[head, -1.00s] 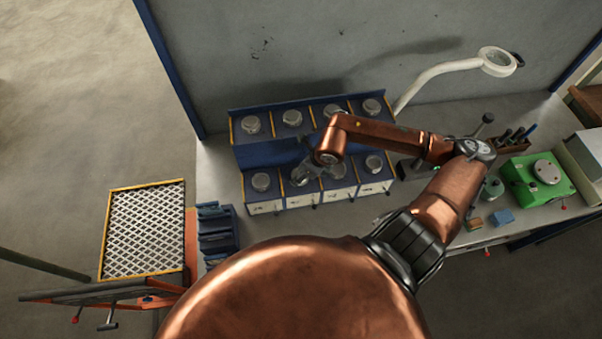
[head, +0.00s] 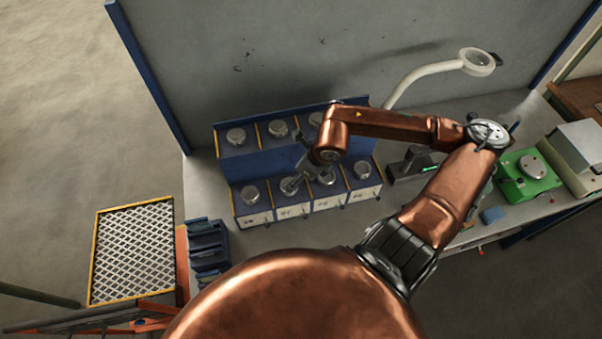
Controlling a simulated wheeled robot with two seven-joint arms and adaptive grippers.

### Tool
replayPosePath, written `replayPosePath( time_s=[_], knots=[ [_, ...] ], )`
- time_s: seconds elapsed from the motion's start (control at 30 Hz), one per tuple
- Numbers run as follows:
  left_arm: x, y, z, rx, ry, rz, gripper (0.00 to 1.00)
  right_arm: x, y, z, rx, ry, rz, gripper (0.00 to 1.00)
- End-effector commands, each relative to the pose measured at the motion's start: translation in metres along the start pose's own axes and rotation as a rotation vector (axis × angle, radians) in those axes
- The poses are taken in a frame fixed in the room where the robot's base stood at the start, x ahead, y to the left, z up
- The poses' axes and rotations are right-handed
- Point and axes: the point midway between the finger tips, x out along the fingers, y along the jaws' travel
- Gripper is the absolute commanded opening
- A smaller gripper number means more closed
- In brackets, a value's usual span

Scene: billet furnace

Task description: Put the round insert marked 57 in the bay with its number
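A blue two-tier rack (head: 265,155) with yellow dividers stands on the bench and holds round metal inserts in its bays. White labels run along the front, too small to read surely, so I cannot tell which insert or bay is 57. My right gripper (head: 297,174) points down over the front row, close to the second insert. Whether it touches or holds that insert is unclear. My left gripper is out of view.
A magnifier lamp (head: 477,62) arches at the right. A black device with a green display (head: 412,166) and a green machine (head: 527,175) stand further right. A blue slotted holder (head: 208,248) is front left.

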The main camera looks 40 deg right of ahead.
Motion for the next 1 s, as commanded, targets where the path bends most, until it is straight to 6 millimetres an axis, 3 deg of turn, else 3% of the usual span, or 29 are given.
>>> replayPosePath(
  time_s=[0.1, 0.33, 1.0],
  knots=[
    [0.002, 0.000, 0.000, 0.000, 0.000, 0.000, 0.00, -0.019, -0.001, -0.002, 0.000, 0.004, -0.002, 0.61],
    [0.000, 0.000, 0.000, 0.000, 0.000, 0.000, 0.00, -0.039, -0.001, 0.000, 0.002, 0.001, 0.000, 0.61],
    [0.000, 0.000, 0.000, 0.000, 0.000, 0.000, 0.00, -0.042, 0.000, 0.000, 0.002, 0.000, 0.001, 0.61]
  ],
)
